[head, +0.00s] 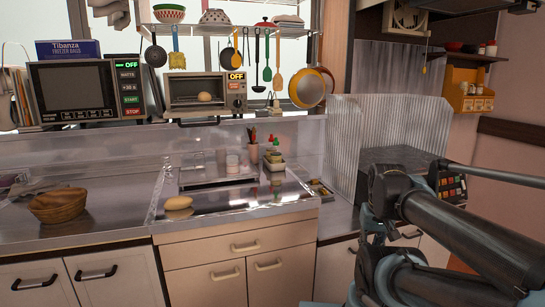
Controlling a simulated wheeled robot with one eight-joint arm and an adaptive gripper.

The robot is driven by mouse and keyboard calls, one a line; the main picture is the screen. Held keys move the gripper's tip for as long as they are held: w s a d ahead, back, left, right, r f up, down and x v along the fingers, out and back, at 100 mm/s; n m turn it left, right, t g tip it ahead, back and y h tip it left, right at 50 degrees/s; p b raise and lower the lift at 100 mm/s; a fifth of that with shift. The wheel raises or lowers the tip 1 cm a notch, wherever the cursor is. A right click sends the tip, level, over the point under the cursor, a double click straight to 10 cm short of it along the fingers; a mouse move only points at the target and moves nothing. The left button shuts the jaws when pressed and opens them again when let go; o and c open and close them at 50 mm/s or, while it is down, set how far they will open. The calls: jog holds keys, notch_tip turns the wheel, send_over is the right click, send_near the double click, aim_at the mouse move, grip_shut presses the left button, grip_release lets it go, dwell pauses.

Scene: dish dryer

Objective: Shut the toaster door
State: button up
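The toaster (205,94) stands on the raised ledge at the back left, beside the microwave. Its front opening faces me, and a pale rounded bread-like item (204,96) shows inside. The toaster door (208,121) appears folded down flat at the bottom front of the opening, with a dark handle along its front edge. It is small and seen nearly edge-on, so its exact angle is hard to tell. My arm fills the lower right, well apart from the toaster. My gripper's fingers do not show in this view.
A microwave (80,92) stands left of the toaster. Ladles, spatulas and pans (307,88) hang from the rack (230,28) above and to the right. A sink counter (110,222) with a wooden bowl (58,206) lies in front.

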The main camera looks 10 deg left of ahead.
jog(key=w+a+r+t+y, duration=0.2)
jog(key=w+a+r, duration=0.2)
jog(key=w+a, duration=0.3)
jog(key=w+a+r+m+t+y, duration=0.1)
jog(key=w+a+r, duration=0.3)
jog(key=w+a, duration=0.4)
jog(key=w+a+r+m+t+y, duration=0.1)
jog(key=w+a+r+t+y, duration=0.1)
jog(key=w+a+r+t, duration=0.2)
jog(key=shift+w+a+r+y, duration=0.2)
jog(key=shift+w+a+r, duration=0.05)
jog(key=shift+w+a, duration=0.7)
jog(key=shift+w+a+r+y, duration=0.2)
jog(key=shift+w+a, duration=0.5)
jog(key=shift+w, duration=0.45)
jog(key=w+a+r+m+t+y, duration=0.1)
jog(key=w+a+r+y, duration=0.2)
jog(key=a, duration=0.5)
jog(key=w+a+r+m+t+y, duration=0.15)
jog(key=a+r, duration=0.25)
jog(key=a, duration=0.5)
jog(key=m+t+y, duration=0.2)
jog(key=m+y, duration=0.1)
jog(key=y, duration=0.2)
send_near(202, 125)
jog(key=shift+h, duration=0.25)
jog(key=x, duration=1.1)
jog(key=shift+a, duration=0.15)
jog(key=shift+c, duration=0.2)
